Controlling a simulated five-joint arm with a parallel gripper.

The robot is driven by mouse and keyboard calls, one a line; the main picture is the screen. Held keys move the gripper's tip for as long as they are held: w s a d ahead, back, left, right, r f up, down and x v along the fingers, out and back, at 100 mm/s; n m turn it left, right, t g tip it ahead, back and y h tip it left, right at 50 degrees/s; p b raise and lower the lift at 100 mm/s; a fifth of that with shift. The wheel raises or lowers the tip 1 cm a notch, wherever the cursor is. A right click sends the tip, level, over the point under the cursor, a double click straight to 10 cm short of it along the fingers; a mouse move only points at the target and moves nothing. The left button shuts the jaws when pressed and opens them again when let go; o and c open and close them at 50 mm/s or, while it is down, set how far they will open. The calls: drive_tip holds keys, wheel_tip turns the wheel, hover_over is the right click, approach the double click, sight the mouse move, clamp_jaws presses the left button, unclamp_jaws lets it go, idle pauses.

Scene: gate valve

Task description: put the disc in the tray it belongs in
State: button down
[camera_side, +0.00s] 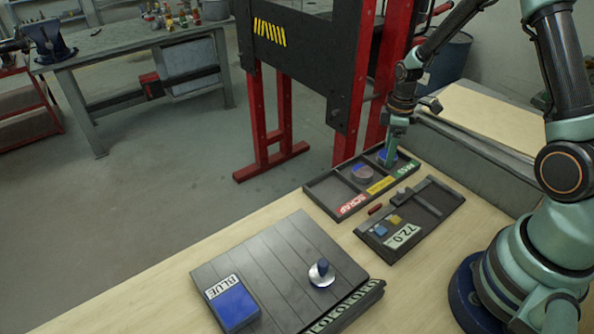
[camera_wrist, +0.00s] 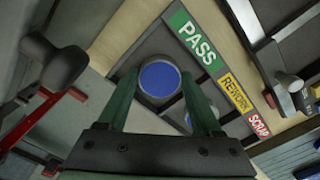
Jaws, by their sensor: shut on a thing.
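A blue-faced disc (camera_wrist: 160,80) with a grey rim sits between the fingertips of my gripper (camera_wrist: 160,88) in the wrist view. The gripper is shut on it. In the side view my gripper (camera_side: 389,153) points down at the PASS end of a dark three-part tray (camera_side: 325,195), and the blue disc (camera_side: 387,157) shows at its tips. I cannot tell whether the disc touches the tray floor. The tray's labels read SCRAP (camera_side: 353,203), REWORK (camera_side: 381,185) and PASS (camera_side: 404,170). Another disc (camera_side: 362,173), pinkish and blue, lies in the middle compartment.
A dark fixture (camera_side: 440,197) marked 72.0 stands close beside the tray, with small blue and yellow blocks and a red piece near it.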

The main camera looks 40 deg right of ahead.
drive_tip(key=shift+f, duration=0.1)
drive_tip(key=shift+c, duration=1.7)
unclamp_jaws()
wheel_tip(320, 180, up, 12)
drive_tip(key=s+a+r+m+t, duration=0.5)
drive_tip(key=s+a+r+m, duration=0.3)
drive_tip(key=a+r, duration=0.4)
drive_tip(key=shift+s+a+t, duration=0.3)
drive_tip(key=shift+s+a, duration=0.55)
drive_tip(key=shift+a, duration=0.1)
